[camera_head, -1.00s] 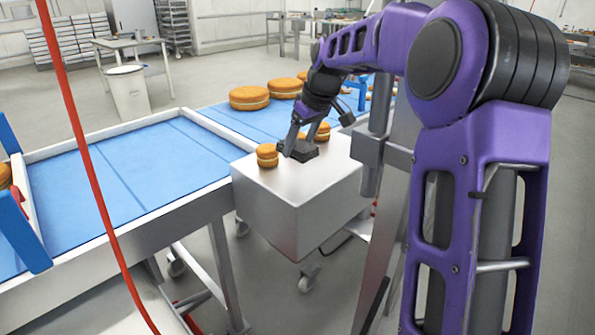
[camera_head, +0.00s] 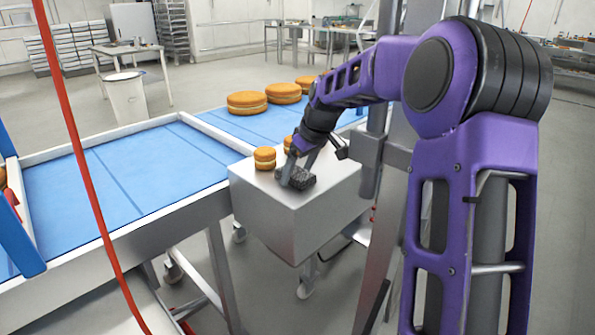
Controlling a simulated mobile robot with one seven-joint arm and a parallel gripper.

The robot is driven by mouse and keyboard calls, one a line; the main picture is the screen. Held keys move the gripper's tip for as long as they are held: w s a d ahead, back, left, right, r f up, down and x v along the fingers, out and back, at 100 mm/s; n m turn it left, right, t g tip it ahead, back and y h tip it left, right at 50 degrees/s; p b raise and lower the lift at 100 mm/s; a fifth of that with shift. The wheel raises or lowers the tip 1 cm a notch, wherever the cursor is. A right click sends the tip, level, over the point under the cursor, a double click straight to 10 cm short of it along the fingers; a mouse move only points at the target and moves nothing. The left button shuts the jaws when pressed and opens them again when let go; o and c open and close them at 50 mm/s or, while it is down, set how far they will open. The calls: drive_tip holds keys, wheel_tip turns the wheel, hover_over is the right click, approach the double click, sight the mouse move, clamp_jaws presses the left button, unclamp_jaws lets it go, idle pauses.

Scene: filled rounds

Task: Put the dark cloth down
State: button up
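The dark cloth (camera_head: 300,180) is a small dark grey, rough-looking bundle on or just above the top of the metal box (camera_head: 335,196). My gripper (camera_head: 296,176) reaches down to it from above, with its grey fingers at the cloth. The fingertips are partly hidden against the cloth, and I cannot tell whether they grip it or only touch it.
A small filled round (camera_head: 265,158) stands left of the cloth on the box, and another (camera_head: 288,143) is behind, partly hidden by my arm. Larger rounds (camera_head: 247,103) sit on the blue belt (camera_head: 150,160). A red cable (camera_head: 85,170) hangs at left.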

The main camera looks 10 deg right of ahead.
drive_tip(key=shift+o, duration=0.8)
drive_tip(key=shift+r, duration=0.15)
drive_tip(key=p+v, duration=0.2)
drive_tip(key=v, duration=1)
drive_tip(key=shift+w+r, duration=0.1)
drive_tip(key=shift+r, duration=0.05)
